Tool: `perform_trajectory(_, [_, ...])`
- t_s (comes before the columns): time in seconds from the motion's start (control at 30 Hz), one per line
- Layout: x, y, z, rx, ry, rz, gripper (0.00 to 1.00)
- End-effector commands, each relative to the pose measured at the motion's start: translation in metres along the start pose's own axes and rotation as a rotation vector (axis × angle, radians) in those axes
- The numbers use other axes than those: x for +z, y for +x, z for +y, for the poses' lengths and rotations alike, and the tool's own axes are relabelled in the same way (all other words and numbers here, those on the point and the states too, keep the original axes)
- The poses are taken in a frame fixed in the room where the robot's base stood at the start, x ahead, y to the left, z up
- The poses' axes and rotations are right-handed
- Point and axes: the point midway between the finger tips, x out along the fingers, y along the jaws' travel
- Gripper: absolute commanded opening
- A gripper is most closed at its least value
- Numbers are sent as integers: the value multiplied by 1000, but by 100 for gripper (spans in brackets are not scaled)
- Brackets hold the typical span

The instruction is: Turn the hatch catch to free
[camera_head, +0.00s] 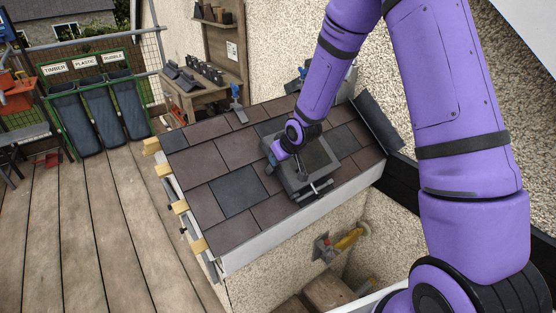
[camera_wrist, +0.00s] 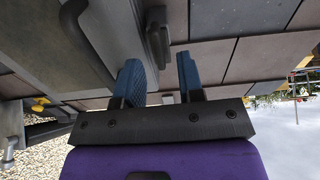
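The grey roof hatch (camera_head: 318,158) sits in the tiled roof, with a metal handle bar (camera_head: 313,190) at its lower edge. Its grey frame (camera_wrist: 88,35) fills the upper left of the wrist view. A dark lever-like piece (camera_wrist: 158,38), which looks like the catch, stands beside the frame. My gripper (camera_head: 273,160) is at the hatch's left side. In the wrist view my gripper (camera_wrist: 160,78) has its two blue-padded fingers apart, with nothing seen held between them. The lever lies just beyond the fingertips, roughly in line with the gap. I cannot tell whether they touch.
Brown and dark tiles (camera_head: 205,158) surround the hatch. A blue-handled tool (camera_head: 237,103) lies on the upper roof. A dark slate (camera_head: 377,120) stands at the right edge. A workbench (camera_head: 205,95) and labelled bins (camera_head: 100,105) stand behind. The deck (camera_head: 90,240) at left is clear.

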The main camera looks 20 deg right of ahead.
Motion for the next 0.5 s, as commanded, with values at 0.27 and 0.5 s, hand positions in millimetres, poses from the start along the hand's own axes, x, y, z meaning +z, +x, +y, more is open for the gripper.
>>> perform_trajectory(0.27, [0, -50, 1, 2, 1, 3, 35])
perform_trajectory(0.5, [0, -78, 1, 1, 2, 1, 35])
